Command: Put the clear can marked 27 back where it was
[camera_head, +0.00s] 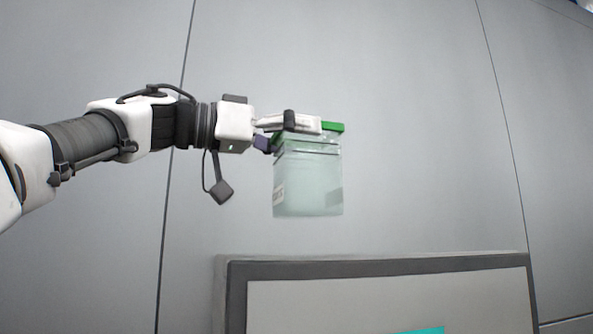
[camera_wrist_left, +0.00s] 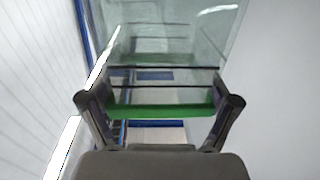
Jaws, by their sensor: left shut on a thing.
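The clear can (camera_head: 308,183) hangs upright in the air in the head view, below my left gripper. It has a green top part and small labels low on its sides; no number is readable. My left gripper (camera_head: 308,125) is shut on the can at its green top. In the left wrist view the two fingers of my left gripper (camera_wrist_left: 160,102) sit at both ends of the green bar (camera_wrist_left: 160,110), with the see-through can body (camera_wrist_left: 165,45) beyond. My right gripper does not show.
A grey panel with a dark frame (camera_head: 380,266) stands at the bottom of the head view, below the can, with a teal patch (camera_head: 423,331) at its lower edge. A plain grey wall (camera_head: 430,120) fills the background. The space around the can looks clear.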

